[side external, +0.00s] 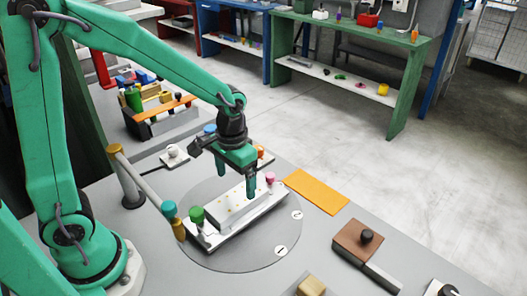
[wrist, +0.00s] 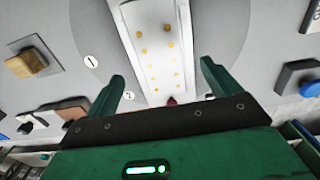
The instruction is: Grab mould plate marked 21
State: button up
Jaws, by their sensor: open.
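A pale rectangular mould plate (side external: 236,207) with small yellow dots lies on a longer white base (side external: 208,240) on the round grey turntable (side external: 240,262). I cannot read a number 21 on it. In the wrist view the dotted plate (wrist: 150,52) runs away from me between my fingers. My gripper (side external: 235,182) is open and points down over the far part of the plate. In the wrist view its green fingertips (wrist: 162,70) stand on either side of the plate, with nothing between them. I cannot tell if they touch it.
A green knob (side external: 197,215) and a pink knob (side external: 270,177) stand at the base's ends. Round tags "1" (side external: 280,250) and "2" (side external: 297,214) mark the turntable. An orange sheet (side external: 316,191) and a brown block (side external: 357,243) lie to the right.

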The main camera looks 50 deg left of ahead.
aim_at(237, 198)
jog(key=shift+f, duration=0.3)
jog(key=shift+f, duration=0.15)
jog(key=shift+f, duration=2.45)
jog(key=c, duration=1.5)
jog(key=shift+r, duration=0.2)
jog(key=shift+r, duration=4.9)
